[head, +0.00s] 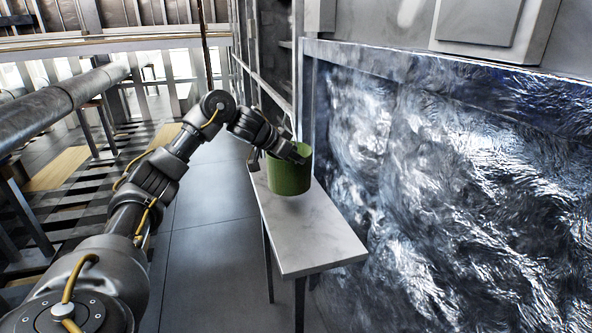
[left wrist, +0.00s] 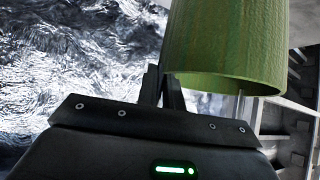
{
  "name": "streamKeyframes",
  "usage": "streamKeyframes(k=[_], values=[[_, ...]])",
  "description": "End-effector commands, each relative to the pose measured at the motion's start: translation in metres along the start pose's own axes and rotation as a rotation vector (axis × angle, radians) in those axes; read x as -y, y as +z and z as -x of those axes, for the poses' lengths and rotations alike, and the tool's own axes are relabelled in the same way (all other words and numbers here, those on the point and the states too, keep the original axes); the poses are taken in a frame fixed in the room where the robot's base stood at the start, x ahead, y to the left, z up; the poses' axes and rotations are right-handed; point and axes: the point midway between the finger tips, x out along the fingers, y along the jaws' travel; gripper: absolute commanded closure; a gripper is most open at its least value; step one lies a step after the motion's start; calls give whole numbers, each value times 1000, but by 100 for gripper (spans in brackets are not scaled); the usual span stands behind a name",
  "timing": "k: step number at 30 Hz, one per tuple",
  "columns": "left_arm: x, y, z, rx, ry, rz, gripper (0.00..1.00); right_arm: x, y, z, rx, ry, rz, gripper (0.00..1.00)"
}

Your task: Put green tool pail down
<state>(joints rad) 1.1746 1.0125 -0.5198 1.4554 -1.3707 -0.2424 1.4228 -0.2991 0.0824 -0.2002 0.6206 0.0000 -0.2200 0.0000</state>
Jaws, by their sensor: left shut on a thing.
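The green tool pail (head: 290,174) is at the far part of a narrow marble-topped table (head: 318,232) in the head view. A shadow shows on the tabletop under it; I cannot tell for sure whether its base touches. My left gripper (head: 298,157) is at the pail's rim, shut on its wall. In the left wrist view the pail (left wrist: 225,45) fills the upper right, and the closed fingers (left wrist: 163,88) meet its rim. The pail's inside is mostly hidden. My right gripper is in neither view.
A wall with a shiny, crumpled silver-blue surface (head: 450,190) runs along the table's right side. The near half of the tabletop is bare. Grey floor (head: 205,260) is open to the table's left. A thick pipe (head: 60,105) and railings stand at far left.

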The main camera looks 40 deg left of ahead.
Motion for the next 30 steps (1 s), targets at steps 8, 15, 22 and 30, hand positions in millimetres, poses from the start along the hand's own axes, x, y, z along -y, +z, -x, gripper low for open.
streamKeyframes(k=[8,15,22,30], values=[[14,5,-17,-8,-1,-1,100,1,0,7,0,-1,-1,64],[19,14,-28,-1,-1,0,100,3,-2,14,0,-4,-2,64],[19,30,-42,-5,-2,-1,100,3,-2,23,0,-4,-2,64],[19,31,-44,-7,-2,-2,100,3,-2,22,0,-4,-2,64]])
